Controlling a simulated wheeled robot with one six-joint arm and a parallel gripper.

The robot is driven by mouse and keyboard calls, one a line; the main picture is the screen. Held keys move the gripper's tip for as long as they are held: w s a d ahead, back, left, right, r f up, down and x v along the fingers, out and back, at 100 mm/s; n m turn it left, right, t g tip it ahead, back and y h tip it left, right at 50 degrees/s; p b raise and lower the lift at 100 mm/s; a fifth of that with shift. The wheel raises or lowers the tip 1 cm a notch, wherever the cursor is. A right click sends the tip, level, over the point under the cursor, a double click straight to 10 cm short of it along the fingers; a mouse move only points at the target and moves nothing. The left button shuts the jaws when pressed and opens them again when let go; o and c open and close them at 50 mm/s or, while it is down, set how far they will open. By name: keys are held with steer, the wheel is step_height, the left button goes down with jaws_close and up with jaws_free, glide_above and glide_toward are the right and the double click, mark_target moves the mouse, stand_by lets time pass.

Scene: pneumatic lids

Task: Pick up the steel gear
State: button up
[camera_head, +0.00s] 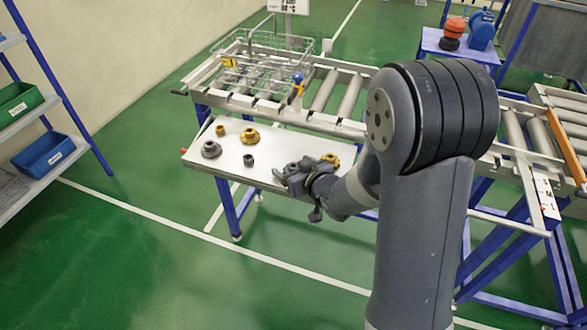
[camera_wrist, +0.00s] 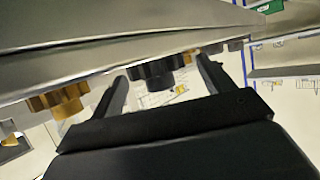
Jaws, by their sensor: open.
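A dark grey toothed gear (camera_wrist: 152,74), which looks like the steel gear, shows in the wrist view at the edge of the metal tabletop. My gripper (camera_wrist: 162,70) is open, with one finger on each side of this gear. I cannot tell whether the fingers touch it. In the head view my gripper (camera_head: 292,177) is low at the right part of the small metal table, and it largely hides what is between its fingers. A brass gear (camera_head: 331,159) stands just right of it; it also shows at left in the wrist view (camera_wrist: 60,102).
On the table (camera_head: 225,165) further left are a grey flanged part (camera_head: 211,149), a brass flanged part (camera_head: 250,136), a small brass piece (camera_head: 220,130) and a small dark piece (camera_head: 249,160). A roller conveyor (camera_head: 325,90) with a wire basket (camera_head: 262,62) runs behind.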

steer(key=shift+f, duration=0.1)
steer(key=shift+c, duration=0.6)
steer(key=shift+w, duration=0.1)
steer(key=c, duration=1.1)
